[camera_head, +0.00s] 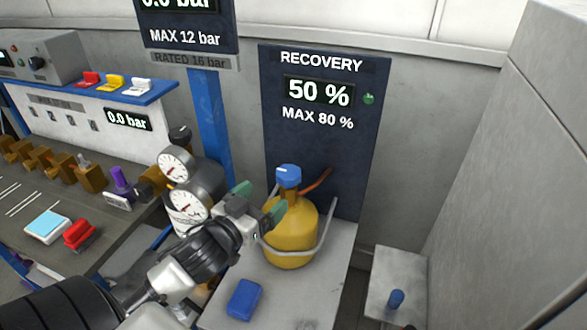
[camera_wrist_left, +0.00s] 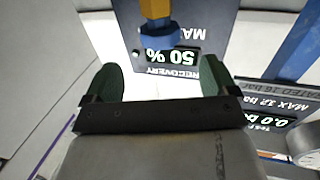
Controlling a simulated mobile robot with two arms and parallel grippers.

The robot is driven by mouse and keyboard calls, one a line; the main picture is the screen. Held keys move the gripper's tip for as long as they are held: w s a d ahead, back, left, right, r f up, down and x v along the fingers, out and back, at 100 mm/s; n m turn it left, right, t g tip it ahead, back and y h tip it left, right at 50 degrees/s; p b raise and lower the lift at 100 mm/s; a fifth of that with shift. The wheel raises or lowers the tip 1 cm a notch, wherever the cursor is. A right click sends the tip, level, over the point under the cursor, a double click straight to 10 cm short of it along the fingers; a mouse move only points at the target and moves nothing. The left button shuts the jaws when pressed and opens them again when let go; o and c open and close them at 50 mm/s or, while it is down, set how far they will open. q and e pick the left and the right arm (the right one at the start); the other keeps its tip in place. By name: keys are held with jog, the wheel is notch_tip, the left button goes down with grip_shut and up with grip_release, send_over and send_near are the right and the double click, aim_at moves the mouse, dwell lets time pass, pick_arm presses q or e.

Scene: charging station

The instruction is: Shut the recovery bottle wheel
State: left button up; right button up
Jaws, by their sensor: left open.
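The yellow recovery bottle (camera_head: 290,238) stands upright on a pale ledge, with its blue wheel (camera_head: 288,174) on top. My left gripper (camera_head: 260,198) is open, just left of and slightly below the wheel, in front of the bottle's shoulder. In the left wrist view, the blue wheel (camera_wrist_left: 160,46) is at the top middle, in line with the gap of my left gripper (camera_wrist_left: 160,80). The wheel appears beyond the green fingertips. Nothing is held. My right gripper is not in view.
A recovery panel (camera_head: 317,95) behind the bottle reads 50 %, max 80 %. A grey hoop (camera_head: 328,238) rings the bottle and an orange hose (camera_head: 318,180) runs behind it. Gauges (camera_head: 176,168) stand left, near my arm. A blue block (camera_head: 244,300) lies on the ledge (camera_head: 305,300).

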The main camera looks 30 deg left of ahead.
aim_at(281, 182)
pick_arm(q)
jog(key=shift+w+r+p, duration=0.15)
jog(key=shift+w+p, duration=0.05)
jog(key=shift+w, duration=0.4)
jog(key=shift+w+r+p, duration=0.15)
jog(key=shift+w, duration=0.4)
jog(key=shift+w+f, duration=0.1)
jog(key=shift+w, duration=0.85)
jog(key=w+p, duration=0.1)
jog(key=w, duration=0.3)
jog(key=shift+w+d+f, duration=0.1)
jog(key=shift+w+f, duration=0.05)
jog(key=shift+w, duration=0.4)
jog(key=shift+w+f, duration=0.1)
jog(key=shift+w, duration=0.1)
jog(key=c, duration=0.9)
jog(key=shift+p, duration=0.3)
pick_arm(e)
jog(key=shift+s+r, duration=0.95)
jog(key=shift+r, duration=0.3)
